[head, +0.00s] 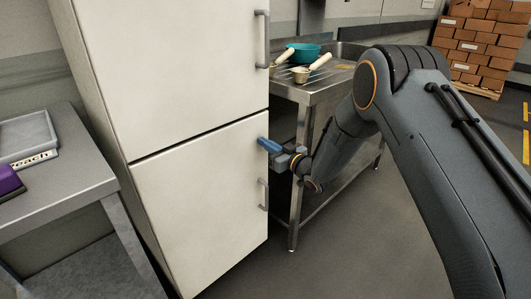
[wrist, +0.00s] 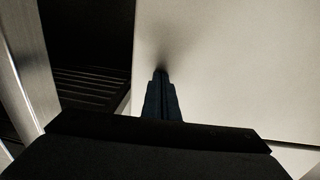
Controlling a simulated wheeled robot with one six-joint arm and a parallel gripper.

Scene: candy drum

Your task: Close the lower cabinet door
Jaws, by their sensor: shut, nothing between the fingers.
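The lower cabinet door (head: 205,205) is a plain off-white panel with a grey vertical bar handle (head: 262,194) near its right edge. It looks flush, or nearly flush, with the upper door (head: 165,65) above a thin dark seam; a small gap cannot be ruled out. My gripper (head: 261,142) is shut and empty, its blue fingers at the lower door's upper right corner, above the handle. In the wrist view the shut fingers (wrist: 160,73) point at the pale door face (wrist: 225,70), with a shadow at the tips. They touch it or are very close.
A steel sink table (head: 320,92) with a teal bowl (head: 303,53) and pans stands right of the cabinet, close to my arm. A grey table (head: 60,185) with a tray is at left. Stacked boxes (head: 485,45) stand far right. Floor in front is clear.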

